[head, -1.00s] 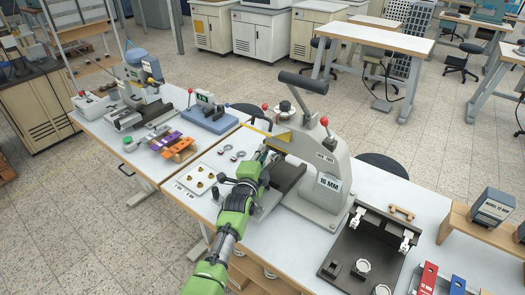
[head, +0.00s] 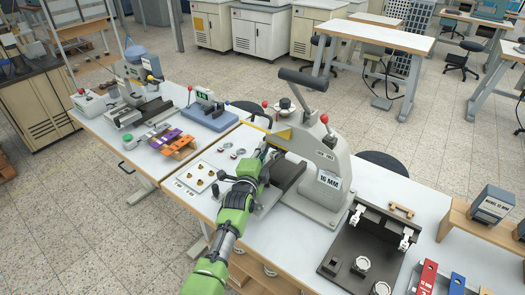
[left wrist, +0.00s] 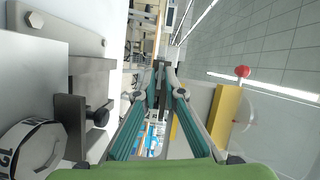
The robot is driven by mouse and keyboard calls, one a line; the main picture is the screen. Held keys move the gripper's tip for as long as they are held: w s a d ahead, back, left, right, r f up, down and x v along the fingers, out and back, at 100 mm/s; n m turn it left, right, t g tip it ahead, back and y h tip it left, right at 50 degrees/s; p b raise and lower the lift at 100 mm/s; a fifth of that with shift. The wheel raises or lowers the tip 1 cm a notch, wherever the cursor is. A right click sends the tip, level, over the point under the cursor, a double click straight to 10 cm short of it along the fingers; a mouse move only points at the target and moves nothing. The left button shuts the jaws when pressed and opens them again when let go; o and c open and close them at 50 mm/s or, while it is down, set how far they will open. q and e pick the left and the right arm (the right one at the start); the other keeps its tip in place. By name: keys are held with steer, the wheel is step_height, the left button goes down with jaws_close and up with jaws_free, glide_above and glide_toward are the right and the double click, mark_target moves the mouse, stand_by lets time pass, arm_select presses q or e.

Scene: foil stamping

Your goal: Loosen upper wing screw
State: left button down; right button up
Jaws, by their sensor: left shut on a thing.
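The foil stamping press (head: 328,160) stands on the table, with a grey body, a black lever and a "16 MM" label. My left gripper (head: 265,152) is at the front of the press, below its yellow part. In the left wrist view its fingers (left wrist: 165,68) close together at the tips on a small dark part, which fits the upper wing screw; the fingers mostly hide it. A dark knob (left wrist: 98,115) on a dark bracket, apparently another screw, sits to the left there, apart from the fingers. My right gripper does not show.
A white plate with brass pieces (head: 200,176) lies left of my arm. A black fixture (head: 365,245) stands to the right of the press. Red and blue blocks (head: 428,278) lie at the front right. Purple and orange blocks (head: 175,142) lie on the left table.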

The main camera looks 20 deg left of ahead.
arm_select(q)
steer(key=c, duration=2.4)
jaws_free()
